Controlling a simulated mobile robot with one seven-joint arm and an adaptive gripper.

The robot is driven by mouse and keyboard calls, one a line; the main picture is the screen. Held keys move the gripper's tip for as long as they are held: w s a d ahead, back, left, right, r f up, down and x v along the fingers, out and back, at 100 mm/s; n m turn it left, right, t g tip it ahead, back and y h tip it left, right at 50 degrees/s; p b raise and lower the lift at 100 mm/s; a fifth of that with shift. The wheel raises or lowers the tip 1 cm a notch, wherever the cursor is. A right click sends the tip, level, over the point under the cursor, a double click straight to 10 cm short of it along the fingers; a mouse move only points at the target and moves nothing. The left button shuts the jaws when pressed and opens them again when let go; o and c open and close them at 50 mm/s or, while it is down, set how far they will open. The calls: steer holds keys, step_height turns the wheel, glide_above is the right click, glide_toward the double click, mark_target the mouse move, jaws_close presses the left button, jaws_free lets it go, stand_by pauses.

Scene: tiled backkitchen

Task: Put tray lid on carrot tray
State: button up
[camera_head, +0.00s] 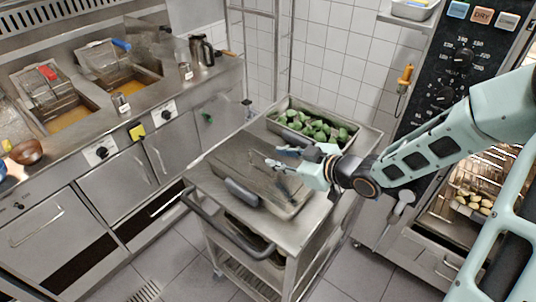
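A steel cart (212,178) stands in the middle. On its top, a flat metal lid or covered tray (243,165) lies at the front, with a dark grey handle-like bar (242,192) at its front left edge. I see no carrots, and cannot tell whether the carrot tray is under this cover. A steel tray of green vegetables (366,131) stands uncovered behind it. My gripper (280,159) reaches in from the right over the flat cover, its fingers apart and pointing left. Nothing shows between them, and I cannot tell whether they touch the cover.
A push handle (222,236) runs along the cart's front left side. Deep fryers with baskets (50,92) line the left counter. An oven (470,205) with food inside stands at the right, and a rack post (276,45) rises behind the cart. Tiled floor is clear at the front.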

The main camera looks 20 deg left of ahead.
steer(key=shift+v, duration=2.15)
